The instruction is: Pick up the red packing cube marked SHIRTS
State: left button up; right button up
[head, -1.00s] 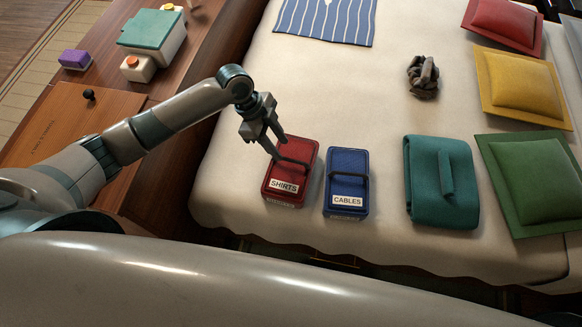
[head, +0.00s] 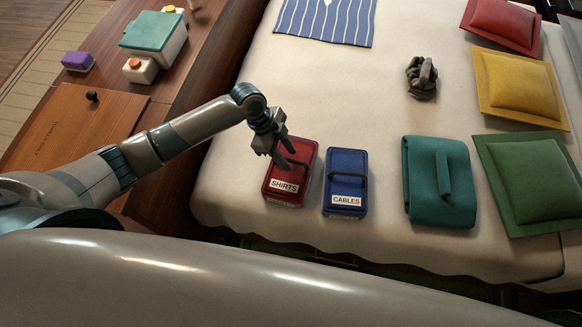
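The red packing cube marked SHIRTS (head: 304,152) lies on the near left part of the bed, its white label facing me. My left gripper (head: 289,161) points down at the top of this cube, with its fingers at the dark handle. The fingers cover part of the handle, so I cannot tell whether they are still apart or closed on it. The cube rests on the bed. My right gripper is not in view.
A blue packing cube marked CABLES (head: 347,161) stands close to the right of the red one. A teal folded case (head: 437,205) lies further right, beside green (head: 530,180) and yellow (head: 518,85) cushions. A dark crumpled item (head: 422,78) lies behind. The bed's middle is clear.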

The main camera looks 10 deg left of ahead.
pick_arm(q)
jog(key=shift+x, duration=0.8)
jog(key=shift+f, duration=0.25)
dwell(0.4)
grip_shut()
dwell(1.4)
